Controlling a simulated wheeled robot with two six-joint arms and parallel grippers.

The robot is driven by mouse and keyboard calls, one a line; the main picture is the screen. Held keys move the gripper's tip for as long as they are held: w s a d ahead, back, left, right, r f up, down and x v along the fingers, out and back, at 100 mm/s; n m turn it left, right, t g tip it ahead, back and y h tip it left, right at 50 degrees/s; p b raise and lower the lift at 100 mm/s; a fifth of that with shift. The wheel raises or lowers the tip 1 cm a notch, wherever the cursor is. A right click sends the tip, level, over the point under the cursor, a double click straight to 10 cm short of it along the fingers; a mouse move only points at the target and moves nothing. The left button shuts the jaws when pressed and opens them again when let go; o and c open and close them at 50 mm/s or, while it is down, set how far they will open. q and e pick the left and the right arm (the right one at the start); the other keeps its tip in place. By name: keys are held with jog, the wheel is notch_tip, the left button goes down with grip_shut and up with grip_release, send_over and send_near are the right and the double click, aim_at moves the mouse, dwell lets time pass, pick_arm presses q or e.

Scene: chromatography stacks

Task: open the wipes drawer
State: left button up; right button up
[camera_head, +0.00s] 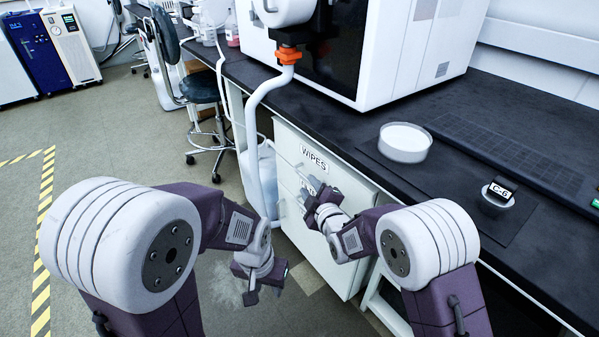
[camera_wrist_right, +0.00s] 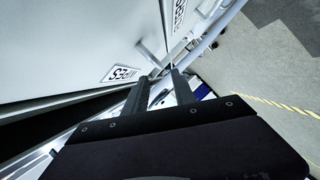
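The wipes drawer (camera_head: 290,146) is the top white front in the cabinet below the black bench. Its WIPES label (camera_head: 314,158) reads clearly in the head view, and the label shows upside down in the right wrist view (camera_wrist_right: 122,73). A pale bar handle (camera_wrist_right: 149,54) lies beside the label, close to my right fingertips. My right gripper (camera_head: 318,203) is in front of the cabinet; in the wrist view its two dark fingers (camera_wrist_right: 160,80) are apart. I cannot tell whether the handle is between them. My left gripper (camera_head: 264,284) hangs low over the floor, open and empty.
A second labelled drawer is below, its label (camera_wrist_right: 179,14) partly hidden in the head view. A white hose (camera_head: 250,125) and a pale container (camera_head: 267,170) stand left of the cabinet. A white dish (camera_head: 405,142) sits on the bench (camera_head: 460,170). The floor at left is clear.

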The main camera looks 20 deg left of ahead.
aim_at(302, 174)
jog(key=b+x, duration=0.1)
jog(key=x, duration=0.2)
jog(key=b+x, duration=0.2)
jog(key=x, duration=0.2)
jog(key=shift+w+a+f, duration=0.15)
jog(key=shift+w+f, duration=0.1)
jog(key=shift+f, duration=0.05)
jog(key=shift+w+a, duration=0.15)
jog(key=shift+w, duration=0.15)
jog(key=shift+r, duration=0.1)
grip_shut()
dwell(0.6)
